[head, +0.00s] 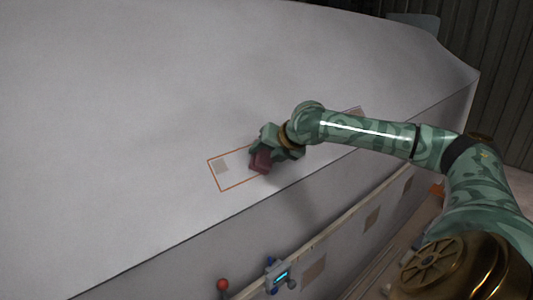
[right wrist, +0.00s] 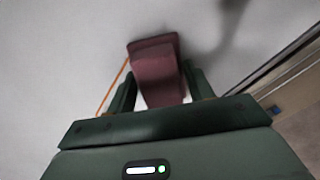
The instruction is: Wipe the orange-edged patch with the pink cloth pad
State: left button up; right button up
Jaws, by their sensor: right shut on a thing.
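The orange-edged patch (head: 232,182) is a long outlined strip on the pale grey hull surface. My right gripper (head: 262,155) is shut on the pink cloth pad (head: 261,161), over the left part of the patch. In the right wrist view the pad (right wrist: 158,72) sits between the two green fingers, with an orange line (right wrist: 113,88) to its left. I cannot tell whether the pad touches the surface. My left gripper is not in view.
The pale hull (head: 120,110) is wide and clear to the left and above. Its lower edge drops to a side face with a wooden rail, a red ball-topped item (head: 222,285) and a small device with a blue light (head: 279,276).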

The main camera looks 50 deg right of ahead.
aim_at(215, 174)
jog(key=shift+w+a, duration=0.25)
jog(key=shift+a, duration=2.1)
jog(key=shift+w+a, duration=0.3)
jog(key=shift+a, duration=2.1)
jog(key=shift+w+a, duration=0.25)
jog(key=shift+a, duration=2.1)
jog(key=shift+s+d, duration=0.25)
jog(key=shift+d, duration=2.2)
jog(key=shift+s+d, duration=0.3)
jog(key=shift+d, duration=2.2)
jog(key=shift+s+d, duration=0.25)
jog(key=shift+d, duration=2.2)
jog(key=shift+w+a, duration=0.3)
jog(key=shift+a, duration=2.15)
jog(key=shift+w+a, duration=0.25)
jog(key=shift+a, duration=2.25)
jog(key=shift+w+a, duration=0.3)
jog(key=shift+a, duration=2.15)
jog(key=shift+s+r, duration=0.1)
jog(key=shift+r, duration=0.05)
jog(key=shift+s+r, duration=0.3)
jog(key=shift+s, duration=0.1)
